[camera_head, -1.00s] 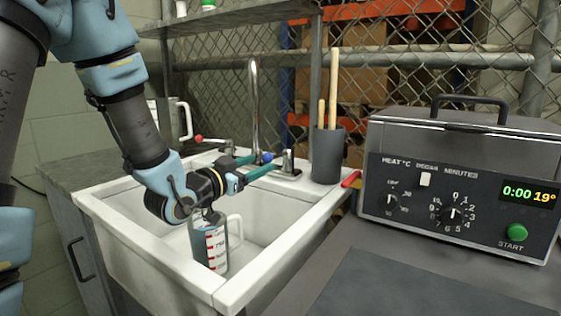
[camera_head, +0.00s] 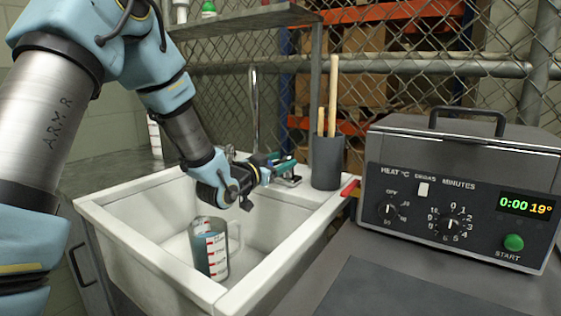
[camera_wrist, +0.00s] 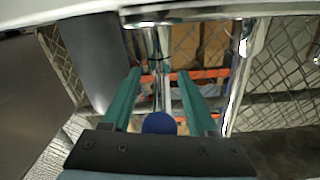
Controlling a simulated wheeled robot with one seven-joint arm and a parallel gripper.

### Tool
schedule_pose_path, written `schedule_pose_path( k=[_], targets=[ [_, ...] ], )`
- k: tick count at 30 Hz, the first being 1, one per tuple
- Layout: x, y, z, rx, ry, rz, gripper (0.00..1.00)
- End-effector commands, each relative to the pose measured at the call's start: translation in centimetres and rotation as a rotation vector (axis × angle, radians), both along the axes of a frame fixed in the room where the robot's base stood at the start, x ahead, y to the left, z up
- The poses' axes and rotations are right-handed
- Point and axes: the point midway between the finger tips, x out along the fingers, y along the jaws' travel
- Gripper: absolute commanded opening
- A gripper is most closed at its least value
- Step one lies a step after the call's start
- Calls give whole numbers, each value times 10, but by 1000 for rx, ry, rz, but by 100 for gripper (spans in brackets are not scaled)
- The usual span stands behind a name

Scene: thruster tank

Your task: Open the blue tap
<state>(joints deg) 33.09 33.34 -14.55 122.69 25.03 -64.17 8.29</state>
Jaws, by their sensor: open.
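The blue tap's round blue knob (camera_wrist: 158,123) shows in the wrist view at the base of my gripper (camera_wrist: 157,75), between its two teal fingers. The fingers are open, one on each side of the chrome stem, and I see no clear contact. In the head view my gripper (camera_head: 284,166) reaches over the sink's back rim, and the blue knob is hidden there. The chrome spout (camera_head: 254,105) rises behind my arm. A measuring jug (camera_head: 212,248) with red marks and bluish contents stands upright in the white sink (camera_head: 163,257).
A dark grey pot (camera_head: 327,162) with wooden sticks stands just right of my gripper. A red handle (camera_head: 350,188) lies near the sink's right rim. A grey heating bath (camera_head: 460,185) stands on the right counter. A shelf (camera_head: 245,21) hangs above the sink.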

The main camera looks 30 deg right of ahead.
Motion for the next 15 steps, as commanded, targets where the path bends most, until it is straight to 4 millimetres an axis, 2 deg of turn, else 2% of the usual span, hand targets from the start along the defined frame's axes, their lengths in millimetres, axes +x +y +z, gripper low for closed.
schedule_pose_path(
  k=[2,15],
  targets=[
    [0,0,0,0,0,0,59],
    [0,0,0,0,0,0,11]
  ],
)
